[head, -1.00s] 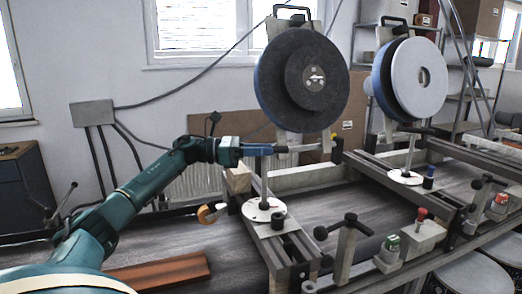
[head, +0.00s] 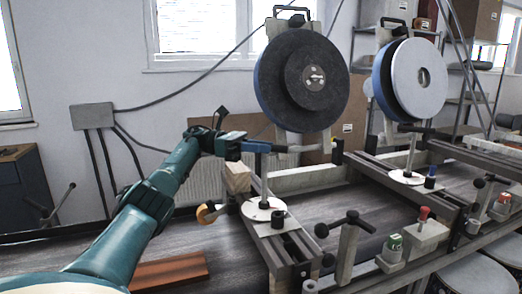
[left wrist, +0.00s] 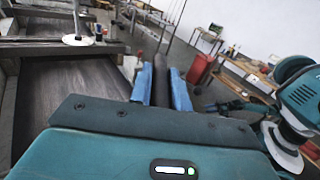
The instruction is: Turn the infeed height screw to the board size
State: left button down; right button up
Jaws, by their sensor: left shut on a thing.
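The infeed height screw stands as a thin upright rod (head: 265,182) over a round white dial (head: 263,209) on the near cross rail. A horizontal bar handle sits at its top. My left gripper (head: 264,148) comes in from the left, level with the handle and shut on it. In the left wrist view the blue fingers (left wrist: 162,85) lie on both sides of a dark round bar (left wrist: 160,68). The dial's reading is too small to make out. A reddish-brown board (head: 165,272) lies on the belt at lower left.
A large dark-faced wheel (head: 310,78) hangs just behind the handle. A second wheel (head: 413,78) and another white dial (head: 406,177) stand to the right. Clamps with black handles line the front.

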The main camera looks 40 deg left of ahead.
pick_arm(q)
jog(key=shift+r+m+g, duration=0.1)
jog(key=shift+m+g, duration=0.2)
pick_arm(e)
jog(key=shift+s+a+f, duration=0.1)
jog(key=shift+s+a, duration=0.05)
jog(key=shift+s, duration=0.05)
dwell(0.3)
pick_arm(q)
jog(key=c, duration=1.5)
grip_release()
jog(key=shift+o, duration=0.9)
pick_arm(e)
jog(key=shift+w, duration=0.15)
pick_arm(q)
notch_tip(320, 180, up, 8)
jog(key=p, duration=0.3)
jog(key=shift+r, duration=0.25)
jog(key=shift+r+p, duration=0.6)
jog(key=shift+r, duration=0.15)
pick_arm(e)
jog(key=shift+s+d+r+m+g+h, duration=0.15)
jog(key=shift+d+r+g+h, duration=0.05)
jog(key=shift+d, duration=0.3)
jog(key=shift+s+d+r+m+g+h, duration=0.1)
jog(key=shift+d+r+m+g+h, duration=0.1)
jog(key=shift+d, duration=0.3)
